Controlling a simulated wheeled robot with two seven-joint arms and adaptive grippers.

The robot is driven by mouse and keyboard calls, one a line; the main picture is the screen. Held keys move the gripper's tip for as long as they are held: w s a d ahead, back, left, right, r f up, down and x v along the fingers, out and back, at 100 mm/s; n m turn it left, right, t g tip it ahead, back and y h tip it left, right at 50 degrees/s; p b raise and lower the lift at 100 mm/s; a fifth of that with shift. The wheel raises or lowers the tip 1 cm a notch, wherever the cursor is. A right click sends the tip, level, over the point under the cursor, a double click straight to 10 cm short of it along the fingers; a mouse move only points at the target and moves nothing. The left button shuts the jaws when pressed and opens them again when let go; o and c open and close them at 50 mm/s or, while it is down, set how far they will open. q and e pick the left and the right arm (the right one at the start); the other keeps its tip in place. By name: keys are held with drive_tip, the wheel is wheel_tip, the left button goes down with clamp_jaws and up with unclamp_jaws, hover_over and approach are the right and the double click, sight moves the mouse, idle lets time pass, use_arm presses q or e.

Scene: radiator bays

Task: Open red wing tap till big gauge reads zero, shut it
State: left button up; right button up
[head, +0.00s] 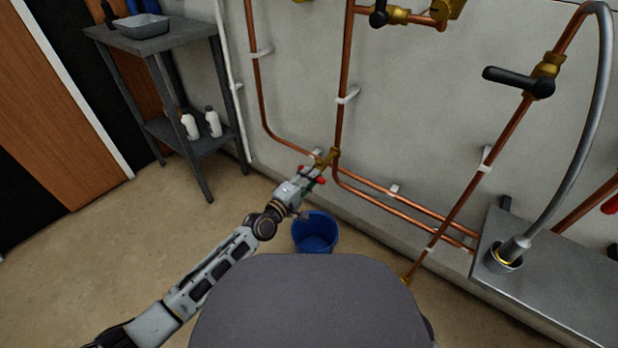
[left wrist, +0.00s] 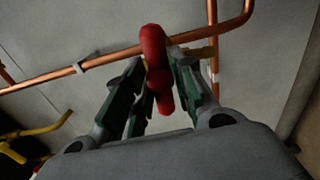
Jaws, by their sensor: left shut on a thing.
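The red wing tap (left wrist: 155,60) sits on the low copper pipework near the wall's foot. In the head view only small red bits of the tap (head: 320,180) show beside my gripper. My left gripper (head: 308,180) reaches it from the lower left. In the left wrist view my left gripper's (left wrist: 158,88) two green-padded fingers stand on either side of the red handle and are shut on it. A blue bucket (head: 315,232) stands on the floor just below the tap. No gauge face is readable in either view. My right gripper is not in view.
Copper pipes (head: 345,95) run up and along the wall, with black-handled valves (head: 518,82) higher up. A grey shelf stand (head: 165,45) with white bottles is at left. A metal bench (head: 545,270) with a grey hose (head: 600,100) is at right. Floor at left is clear.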

use_arm(q)
drive_tip(key=m+p, duration=0.7)
drive_tip(key=m, duration=0.6)
drive_tip(key=shift+f, duration=0.2)
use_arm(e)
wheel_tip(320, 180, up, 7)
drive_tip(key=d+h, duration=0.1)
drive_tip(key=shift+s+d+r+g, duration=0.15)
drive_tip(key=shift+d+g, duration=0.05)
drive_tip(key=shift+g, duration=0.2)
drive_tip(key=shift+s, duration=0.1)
use_arm(q)
drive_tip(key=o, duration=1.1)
drive_tip(key=shift+c, duration=0.2)
drive_tip(key=v, duration=1.2)
drive_tip(key=shift+a+r, duration=0.15)
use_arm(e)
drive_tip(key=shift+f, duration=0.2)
use_arm(q)
drive_tip(key=shift+w+r, duration=0.1)
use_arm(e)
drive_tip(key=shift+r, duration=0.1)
